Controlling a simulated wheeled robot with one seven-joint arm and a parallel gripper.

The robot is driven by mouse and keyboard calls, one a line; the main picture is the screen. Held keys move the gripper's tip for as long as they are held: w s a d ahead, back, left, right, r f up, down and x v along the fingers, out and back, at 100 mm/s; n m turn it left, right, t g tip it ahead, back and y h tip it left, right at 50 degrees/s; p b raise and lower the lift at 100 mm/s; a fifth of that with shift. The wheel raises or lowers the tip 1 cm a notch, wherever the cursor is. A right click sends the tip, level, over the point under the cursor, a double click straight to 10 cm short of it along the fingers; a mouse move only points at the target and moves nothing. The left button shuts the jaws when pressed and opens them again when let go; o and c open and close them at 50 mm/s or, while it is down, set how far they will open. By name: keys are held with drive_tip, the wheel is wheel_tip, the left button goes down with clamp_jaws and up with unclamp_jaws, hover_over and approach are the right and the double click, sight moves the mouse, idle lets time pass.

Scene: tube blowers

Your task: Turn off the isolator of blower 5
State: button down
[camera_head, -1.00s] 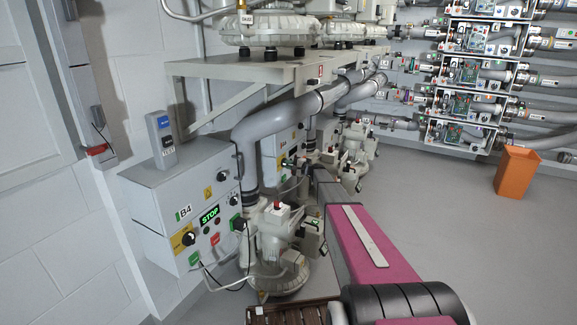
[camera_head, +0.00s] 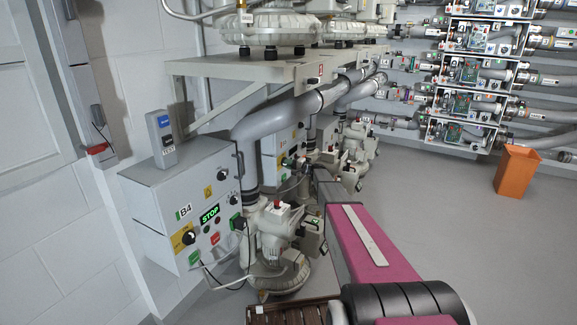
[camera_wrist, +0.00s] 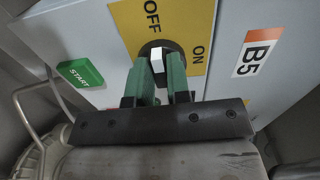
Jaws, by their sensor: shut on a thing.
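In the wrist view the isolator knob (camera_wrist: 157,62), black with a white handle, sits on a yellow plate (camera_wrist: 188,20) marked OFF and ON. My gripper (camera_wrist: 160,75) has its two green fingers shut on the handle, one on each side. The handle's white end points roughly towards the OFF word; ON lies to its right. The fingers hide the lower part of the knob. A B5 label (camera_wrist: 257,54) is right of the plate. In the head view the blower 5 box (camera_head: 270,166) stands behind the B4 box, and the gripper there is too small to make out.
A green START button (camera_wrist: 80,72) is left of the knob. The B4 box (camera_head: 150,195) with its own controls stands nearer, left of my arm. Grey pipes (camera_head: 275,118) and a shelf (camera_head: 270,66) hang above. Open floor and an orange bin (camera_head: 516,171) lie right.

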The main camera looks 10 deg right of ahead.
drive_tip(key=c, duration=1.1)
unclamp_jaws()
drive_tip(key=shift+s+d, duration=0.1)
drive_tip(key=v, duration=1)
drive_tip(key=shift+s+d, duration=0.2)
drive_tip(key=shift+d, duration=0.05)
